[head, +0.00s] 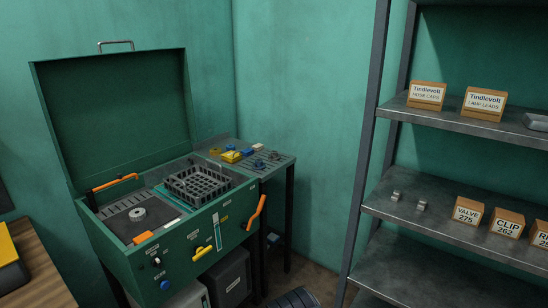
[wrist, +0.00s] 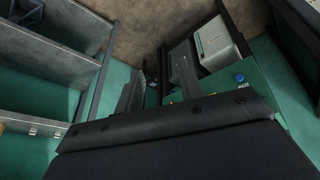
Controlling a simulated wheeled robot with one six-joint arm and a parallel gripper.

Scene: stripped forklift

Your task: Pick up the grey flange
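A small grey round part with a hole in its middle, which looks like the grey flange (head: 137,214), lies on the dark left panel inside the open green machine (head: 128,265) in the head view. My gripper shows only in the wrist view (wrist: 158,78). Its two dark fingers stand apart with nothing seen between them, so it is open and empty. It points towards the floor and the machine's lower front, away from the flange. The flange is not seen in the wrist view.
The machine's raised lid (head: 115,115) stands behind the flange. A black basket (head: 197,184) sits to its right, with an orange handle (head: 115,183) behind it. A side table (head: 272,175) holds small coloured parts. Metal shelves (head: 440,205) with labelled blocks stand at right.

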